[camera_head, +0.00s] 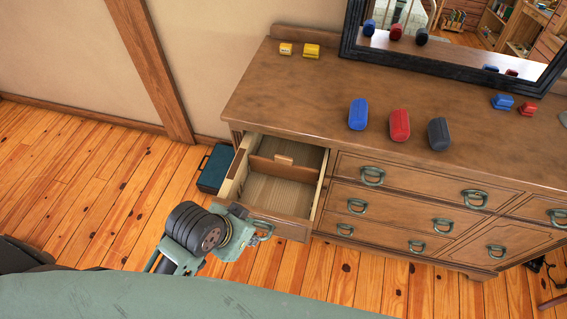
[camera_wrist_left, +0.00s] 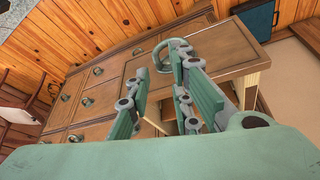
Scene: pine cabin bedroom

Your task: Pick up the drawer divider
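The drawer divider (camera_head: 285,168) is a brown wooden panel with a small lighter block (camera_head: 284,159) on it, standing across the inside of the pulled-out top left drawer (camera_head: 290,207) of the dresser. My left gripper (camera_head: 264,230) is at the drawer's front face, outside the drawer and away from the divider. In the left wrist view its two green fingers (camera_wrist_left: 165,88) are apart, with the drawer's ring handle (camera_wrist_left: 163,58) by the fingertips. I cannot tell whether they touch it. I cannot make out the divider in that view. My right gripper is not in view.
The dresser top (camera_head: 300,88) holds blue (camera_head: 357,114), red (camera_head: 399,124) and dark (camera_head: 438,133) rounded objects, small yellow blocks (camera_head: 310,51) and a black-framed mirror (camera_head: 440,65). A dark teal case (camera_head: 215,169) lies on the floor left of the drawer. The floor at left is clear.

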